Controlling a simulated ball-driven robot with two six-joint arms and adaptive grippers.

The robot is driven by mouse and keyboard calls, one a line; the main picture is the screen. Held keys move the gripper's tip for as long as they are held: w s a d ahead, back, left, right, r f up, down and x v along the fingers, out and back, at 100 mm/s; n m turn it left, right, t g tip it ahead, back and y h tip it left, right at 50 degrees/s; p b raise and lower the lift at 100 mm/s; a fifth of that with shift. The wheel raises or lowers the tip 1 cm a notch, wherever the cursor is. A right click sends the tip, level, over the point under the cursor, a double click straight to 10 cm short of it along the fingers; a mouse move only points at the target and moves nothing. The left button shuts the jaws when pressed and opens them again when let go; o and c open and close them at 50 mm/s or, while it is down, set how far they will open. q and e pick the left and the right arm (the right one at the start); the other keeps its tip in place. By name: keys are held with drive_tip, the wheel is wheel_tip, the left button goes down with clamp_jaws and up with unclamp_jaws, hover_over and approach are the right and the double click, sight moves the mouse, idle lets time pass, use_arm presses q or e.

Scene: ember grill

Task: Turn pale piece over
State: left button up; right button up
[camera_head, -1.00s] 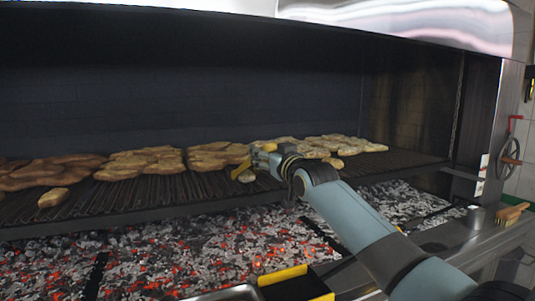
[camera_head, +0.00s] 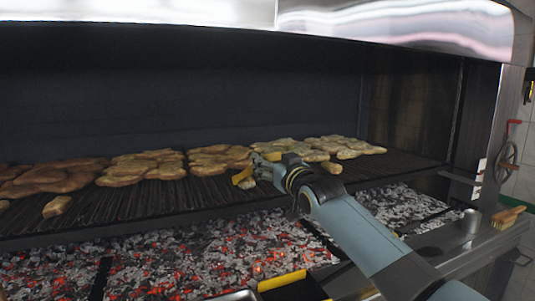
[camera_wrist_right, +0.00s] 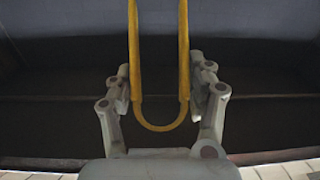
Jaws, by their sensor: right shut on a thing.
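My right gripper (camera_head: 268,166) reaches over the front of the grill grate (camera_head: 222,196). It is shut on yellow tongs (camera_head: 242,176). In the right wrist view the tongs (camera_wrist_right: 157,127) show as a yellow U between my fingers, with two roughly parallel arms running up out of the frame. A small pale piece (camera_head: 248,184) lies on the grate by the tongs' tips, partly hidden by them; I cannot tell whether they touch or grip it. My left gripper is not in view.
Browned pieces lie in several heaps (camera_head: 146,167) along the back of the grate. Glowing coals (camera_head: 200,255) lie below. A black holder with yellow edges (camera_head: 292,283) is at the bottom.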

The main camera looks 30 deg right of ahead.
sight(278, 157)
drive_tip(key=s+r+p, duration=0.1)
drive_tip(key=s+p, duration=0.2)
drive_tip(key=shift+a+r, duration=0.15)
drive_tip(key=shift+r, duration=0.25)
drive_tip(key=shift+s+r, duration=0.15)
drive_tip(key=r+p, duration=0.1)
drive_tip(key=s+r+p, duration=0.1)
drive_tip(key=shift+a+p, duration=0.1)
drive_tip(key=shift+p, duration=0.25)
drive_tip(key=s+r, duration=0.4)
drive_tip(key=shift+a+r, duration=0.15)
drive_tip(key=shift+r, duration=0.1)
drive_tip(key=shift+w, duration=0.1)
